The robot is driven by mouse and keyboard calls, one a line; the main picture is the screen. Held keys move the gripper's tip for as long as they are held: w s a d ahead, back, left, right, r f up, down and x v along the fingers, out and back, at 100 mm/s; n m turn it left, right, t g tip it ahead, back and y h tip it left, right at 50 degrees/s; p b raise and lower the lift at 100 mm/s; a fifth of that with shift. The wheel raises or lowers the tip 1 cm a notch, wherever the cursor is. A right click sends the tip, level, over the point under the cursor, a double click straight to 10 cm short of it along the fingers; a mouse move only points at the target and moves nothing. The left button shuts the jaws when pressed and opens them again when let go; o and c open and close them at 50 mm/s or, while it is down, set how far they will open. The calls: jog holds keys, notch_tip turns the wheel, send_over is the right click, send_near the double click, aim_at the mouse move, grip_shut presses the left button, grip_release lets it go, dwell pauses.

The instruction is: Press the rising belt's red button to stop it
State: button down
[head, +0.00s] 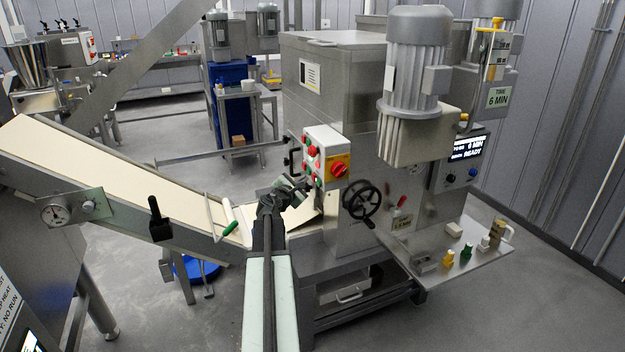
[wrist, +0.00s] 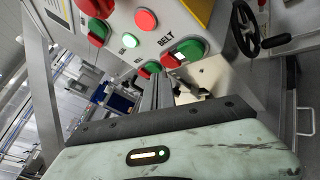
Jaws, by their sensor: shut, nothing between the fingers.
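The rising belt (head: 130,175) is a cream sloped conveyor at left, with its low end by the steel machine. A white control box (head: 322,148) with red and green buttons is on the machine's near corner. In the wrist view, the word BELT is printed on the box (wrist: 161,38). Beside that word are a green button (wrist: 190,46) and a red button (wrist: 171,61). My gripper (head: 308,184) is at the lower part of the box. Its shut fingers (wrist: 158,76) point at the area just below that red button. I cannot tell whether they touch anything.
A black handwheel (head: 361,200) sticks out right of the gripper. A red and yellow rotary switch (head: 338,170) is on the box's right side. A steel shelf (head: 480,262) with small coloured items stands lower right. Open floor lies at the front right.

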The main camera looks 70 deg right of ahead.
jog(key=shift+s, duration=0.1)
dwell(0.5)
jog(key=shift+s+d, duration=0.25)
jog(key=shift+d, duration=0.05)
jog(key=shift+s+d, duration=0.25)
jog(key=shift+s, duration=0.05)
dwell(0.9)
jog(key=shift+w+a, duration=0.5)
jog(key=shift+w, duration=0.15)
jog(key=w+a, duration=0.3)
jog(key=shift+w+a, duration=0.1)
jog(key=shift+w, duration=0.3)
jog(key=shift+w, duration=0.15)
dwell(0.5)
